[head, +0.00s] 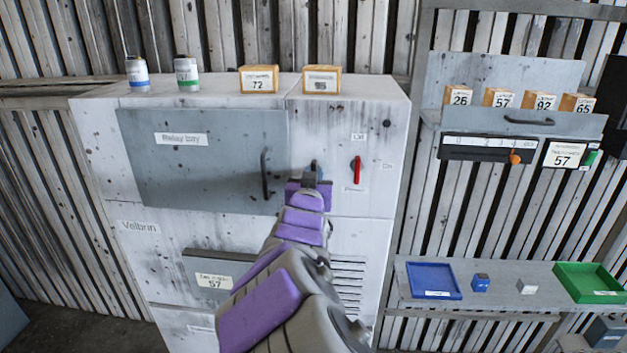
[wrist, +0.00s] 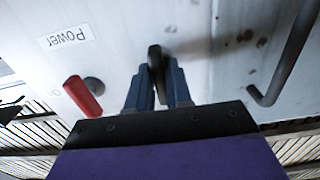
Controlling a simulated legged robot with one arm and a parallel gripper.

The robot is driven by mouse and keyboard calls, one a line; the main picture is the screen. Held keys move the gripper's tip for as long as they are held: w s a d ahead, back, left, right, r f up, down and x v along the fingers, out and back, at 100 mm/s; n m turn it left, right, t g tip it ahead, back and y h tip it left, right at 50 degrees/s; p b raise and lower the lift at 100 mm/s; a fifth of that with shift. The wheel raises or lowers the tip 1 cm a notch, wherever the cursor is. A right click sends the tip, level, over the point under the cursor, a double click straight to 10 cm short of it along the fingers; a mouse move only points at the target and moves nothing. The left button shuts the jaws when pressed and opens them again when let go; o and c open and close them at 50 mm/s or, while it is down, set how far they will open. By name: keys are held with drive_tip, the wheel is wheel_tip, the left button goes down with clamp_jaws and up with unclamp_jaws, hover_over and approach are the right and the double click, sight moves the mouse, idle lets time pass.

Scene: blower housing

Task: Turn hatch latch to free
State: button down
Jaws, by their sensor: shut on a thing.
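The grey hatch (head: 205,165) marked "Relay bay" sits flat against the front of the white cabinet, with a dark bar handle (head: 265,175) near its right edge. My gripper (head: 314,172) is at the cabinet face, just right of the hatch. In the wrist view, its two blue-grey fingers (wrist: 158,85) are closed around a small dark latch (wrist: 155,58). My fingers cover part of the latch, so its exact angle is hard to tell. The hatch handle also shows at the right of the wrist view (wrist: 285,60).
A red lever (head: 356,170) is on the cabinet just right of my gripper; it is close beside the fingers in the wrist view (wrist: 83,97). Cans and boxes stand on the cabinet top (head: 220,85). A shelf (head: 510,285) with a blue tray (head: 433,281) and green tray (head: 590,282) is at right.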

idle(0.3)
drive_tip(key=c, duration=1.1)
unclamp_jaws()
drive_tip(key=shift+a, duration=0.2)
drive_tip(key=shift+d, duration=0.1)
